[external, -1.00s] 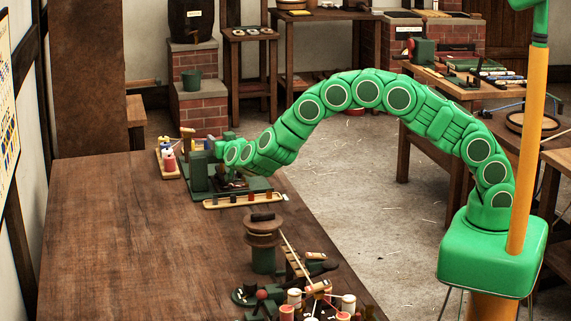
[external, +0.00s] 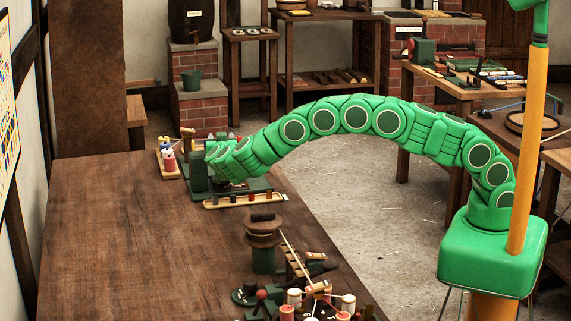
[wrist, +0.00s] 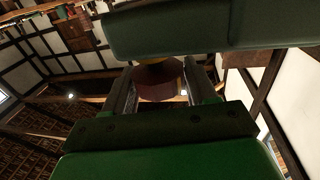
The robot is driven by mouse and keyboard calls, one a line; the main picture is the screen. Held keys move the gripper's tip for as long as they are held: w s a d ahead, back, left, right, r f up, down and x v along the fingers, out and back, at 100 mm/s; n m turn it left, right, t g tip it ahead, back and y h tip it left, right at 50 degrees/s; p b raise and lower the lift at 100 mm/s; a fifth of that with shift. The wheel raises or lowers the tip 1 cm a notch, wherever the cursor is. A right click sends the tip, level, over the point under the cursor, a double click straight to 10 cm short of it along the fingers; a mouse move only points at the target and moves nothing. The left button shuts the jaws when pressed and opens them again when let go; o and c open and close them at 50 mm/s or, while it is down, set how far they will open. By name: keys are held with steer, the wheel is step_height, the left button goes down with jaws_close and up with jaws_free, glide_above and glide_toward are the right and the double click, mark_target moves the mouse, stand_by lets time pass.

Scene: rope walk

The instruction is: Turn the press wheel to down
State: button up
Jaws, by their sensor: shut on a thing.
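The green press (external: 197,172) stands at the far end of the long brown table in the external view. My gripper (external: 213,157) is at the top of the press, and my own arm mostly hides it and the wheel. In the wrist view, my gripper (wrist: 162,90) has its two dark fingers closed on either side of a dark red-brown round piece (wrist: 158,78), which looks like part of the press wheel. A large dark green block (wrist: 200,28) fills the top of that view. How far the wheel is turned is hidden.
A shallow wooden tray (external: 245,200) with small pegs lies in front of the press. Spools (external: 169,162) stand to its left. The table's left half is clear.

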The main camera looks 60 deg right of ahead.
steer(key=shift+d, duration=0.15)
steer(key=o, duration=1)
steer(key=shift+c, duration=0.2)
steer(key=v, duration=0.8)
steer(key=shift+w, duration=0.1)
